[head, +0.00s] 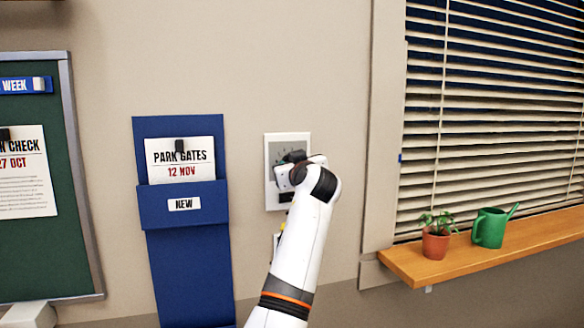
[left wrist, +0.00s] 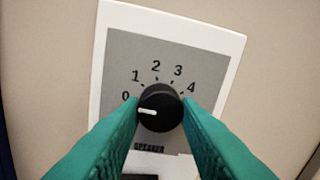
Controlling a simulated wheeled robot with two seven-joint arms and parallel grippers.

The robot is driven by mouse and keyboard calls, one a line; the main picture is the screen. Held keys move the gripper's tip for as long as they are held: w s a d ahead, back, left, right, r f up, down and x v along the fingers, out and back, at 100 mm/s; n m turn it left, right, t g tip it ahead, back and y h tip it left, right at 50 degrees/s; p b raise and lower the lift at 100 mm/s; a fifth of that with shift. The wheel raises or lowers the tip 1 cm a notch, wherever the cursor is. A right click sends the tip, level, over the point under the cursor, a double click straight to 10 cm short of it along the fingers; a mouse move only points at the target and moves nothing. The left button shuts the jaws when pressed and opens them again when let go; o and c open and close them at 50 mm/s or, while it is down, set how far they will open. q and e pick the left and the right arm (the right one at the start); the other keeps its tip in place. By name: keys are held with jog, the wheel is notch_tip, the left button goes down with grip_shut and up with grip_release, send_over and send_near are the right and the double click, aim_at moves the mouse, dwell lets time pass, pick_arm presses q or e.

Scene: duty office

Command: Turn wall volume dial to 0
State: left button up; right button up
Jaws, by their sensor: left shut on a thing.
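The wall volume dial (left wrist: 160,107) is a round black knob with a white pointer line. It sits on a grey and white speaker panel (left wrist: 215,62) marked 0 to 4. The pointer points left, close to the 0 and slightly below that numeral. My left gripper (left wrist: 160,112) is shut on the dial, with one green finger on each side of it. In the head view my left gripper (head: 290,170) is at the panel (head: 268,190) and hides most of the dial. My right gripper is not in view.
A blue wall pocket (head: 185,265) holding a PARK GATES sheet (head: 180,160) hangs left of the panel. A green board (head: 85,200) is at far left. A wooden sill (head: 500,245) at right holds a potted plant (head: 436,245) and a green watering can (head: 490,228).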

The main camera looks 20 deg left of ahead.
pick_arm(q)
jog(key=shift+f, duration=0.2)
dwell(0.3)
jog(key=o, duration=1)
jog(key=shift+r, duration=0.1)
jog(key=shift+c, duration=0.2)
jog(key=shift+s, duration=0.1)
